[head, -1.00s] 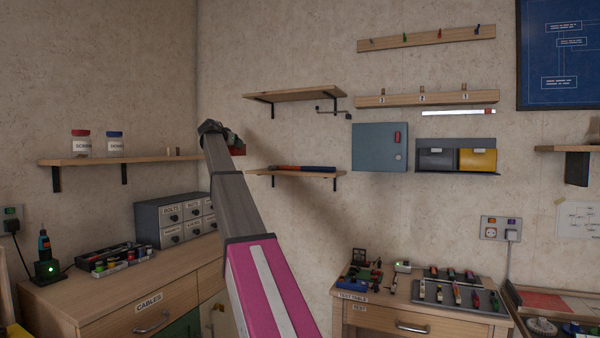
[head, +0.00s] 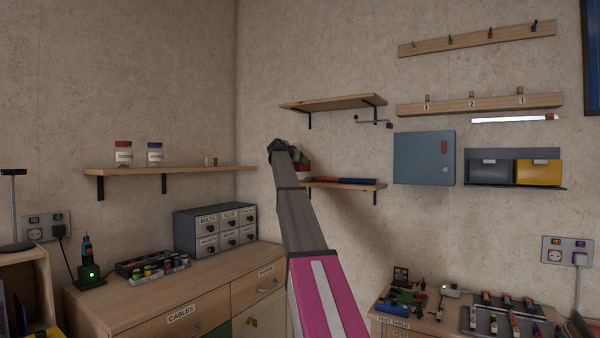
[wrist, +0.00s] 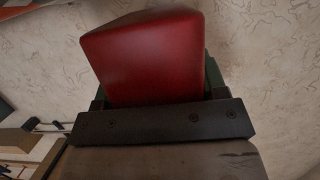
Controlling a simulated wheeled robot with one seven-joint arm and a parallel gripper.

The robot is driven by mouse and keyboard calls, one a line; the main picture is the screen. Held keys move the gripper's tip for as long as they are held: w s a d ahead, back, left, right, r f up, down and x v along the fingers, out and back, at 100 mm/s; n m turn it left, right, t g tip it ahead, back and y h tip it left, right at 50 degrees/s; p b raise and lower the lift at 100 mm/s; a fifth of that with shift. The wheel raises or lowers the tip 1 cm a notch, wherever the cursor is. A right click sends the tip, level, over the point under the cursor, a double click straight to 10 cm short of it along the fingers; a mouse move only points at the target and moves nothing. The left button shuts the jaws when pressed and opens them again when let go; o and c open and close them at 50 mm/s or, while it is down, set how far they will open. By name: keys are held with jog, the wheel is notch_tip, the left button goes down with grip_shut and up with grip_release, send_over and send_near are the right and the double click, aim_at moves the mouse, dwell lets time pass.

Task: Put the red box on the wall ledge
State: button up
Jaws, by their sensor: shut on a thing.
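The red box (wrist: 145,55) fills the top middle of the wrist view, clamped in my gripper (wrist: 155,85). In the head view only a small red part of the box (head: 303,172) shows past the end of my arm. My gripper is mostly hidden there behind my own arm. It appears at the left end of a lower wooden wall ledge (head: 350,186), which carries a long red and blue item. I cannot tell the depth gap between box and ledge.
An upper wooden shelf (head: 335,103) hangs above the lower ledge, with a bracket rail (head: 373,121) beside it. A left shelf (head: 200,170) holds two jars and small pieces. A grey-blue cabinet (head: 424,158) hangs to the right. A drawer unit (head: 215,230) stands below left.

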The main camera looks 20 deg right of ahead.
aim_at(299, 170)
jog(key=shift+w+d+f, duration=0.1)
jog(key=shift+d+f, duration=0.25)
jog(key=shift+d, duration=0.05)
jog(key=shift+f, duration=1.9)
jog(key=shift+f, duration=0.1)
jog(key=o, duration=0.9)
jog(key=shift+o, duration=0.2)
